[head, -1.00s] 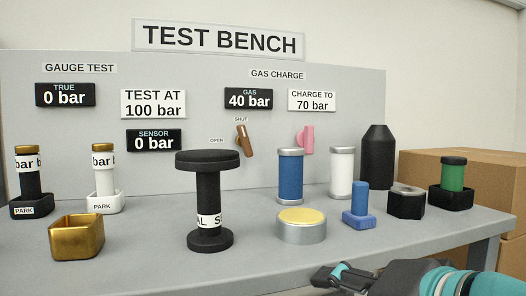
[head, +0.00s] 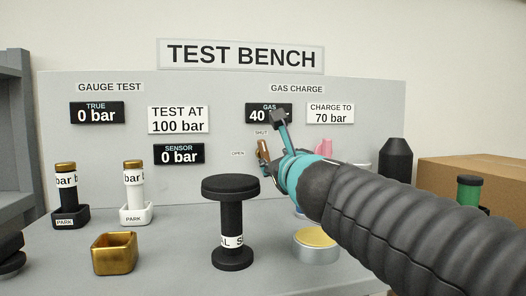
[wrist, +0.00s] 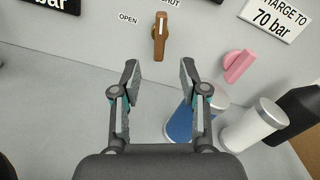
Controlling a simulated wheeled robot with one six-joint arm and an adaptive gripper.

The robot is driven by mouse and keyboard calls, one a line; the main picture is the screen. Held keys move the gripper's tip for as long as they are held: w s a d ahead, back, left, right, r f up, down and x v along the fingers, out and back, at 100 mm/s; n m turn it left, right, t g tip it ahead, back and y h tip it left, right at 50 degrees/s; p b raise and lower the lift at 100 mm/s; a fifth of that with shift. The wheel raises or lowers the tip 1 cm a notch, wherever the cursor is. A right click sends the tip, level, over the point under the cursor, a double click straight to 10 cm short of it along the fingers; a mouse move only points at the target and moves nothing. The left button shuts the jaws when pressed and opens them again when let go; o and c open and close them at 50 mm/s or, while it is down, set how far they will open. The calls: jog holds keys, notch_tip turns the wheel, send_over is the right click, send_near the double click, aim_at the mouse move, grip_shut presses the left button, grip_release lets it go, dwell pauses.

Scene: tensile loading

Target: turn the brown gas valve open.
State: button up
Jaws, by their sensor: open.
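The brown gas valve (wrist: 160,38) is a small upright lever on the bench's back panel. Its white-striped end is at the top, by the SHUT label (wrist: 171,3); the OPEN label (wrist: 128,19) is to its left. In the head view my gripper partly covers the valve (head: 262,151). My gripper (wrist: 160,84) is open and empty. In the wrist view the valve lies beyond the fingertips, centred between them, not touched. In the head view my gripper (head: 273,143) is in front of the panel. The gas display (head: 257,115) reads 40, its right part covered.
A pink valve (wrist: 238,65) is right of the brown one. A blue cylinder (wrist: 179,126) and a white cylinder (wrist: 252,126) stand below, close to the right finger. A black post with a wide cap (head: 231,215) and a brass cup (head: 114,254) stand on the bench.

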aim_at(265, 153)
jog(key=x, duration=1.2)
jog(key=shift+w+a, duration=0.1)
jog(key=shift+w, duration=0.15)
